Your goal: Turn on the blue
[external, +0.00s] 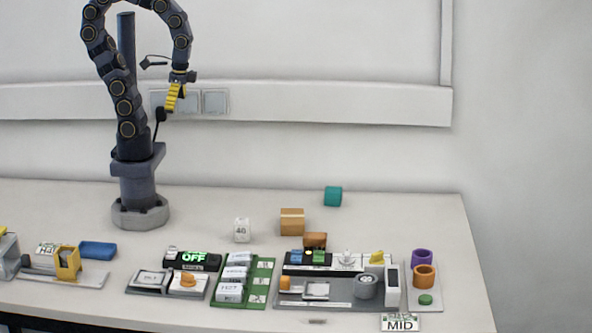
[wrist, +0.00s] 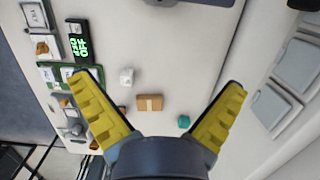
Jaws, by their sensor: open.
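Small blue (external: 296,257) and green (external: 319,258) pieces sit side by side on the dark strip at the back of the grey station board (external: 340,303), in the external view. Their exact shape is too small to tell. A separate blue block (external: 98,250) lies at the left of the table. A black box (external: 192,260) shows "OFF" in green letters and also appears in the wrist view (wrist: 79,41). My gripper (external: 173,97) is raised high above the table near the wall, away from all of these. In the wrist view its yellow fingers (wrist: 165,82) are spread wide with nothing between them.
A white cube (external: 241,230), a cardboard-brown box (external: 292,221) and a teal block (external: 333,196) stand behind the boards. A green card board (external: 240,283) lies mid-table. Purple (external: 422,258) and orange (external: 424,277) cups stand at right. The table's back is mostly clear.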

